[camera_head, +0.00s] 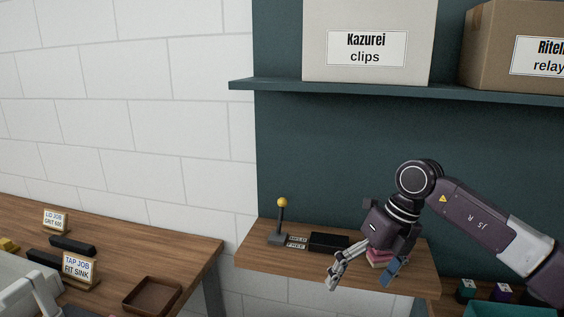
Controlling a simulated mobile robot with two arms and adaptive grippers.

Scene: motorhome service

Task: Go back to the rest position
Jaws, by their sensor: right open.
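My right arm comes in from the right, and its gripper (361,282) hangs over the front of the small wooden shelf (262,262). Its fingers are spread apart and point down, with nothing seen held between them. Behind the gripper, a small pink and red stack (378,258) sits on the shelf, partly hidden by the hand. A blue piece (396,271) shows beside the right finger; I cannot tell whether it belongs to the gripper.
The small shelf holds a yellow-knobbed lever (281,215), a "hold free" label (297,242) and a black block (328,242). Above are a "Kazurei clips" box (365,65) and a brown box (495,45). The left bench holds job signs (80,269) and a brown tray (151,297).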

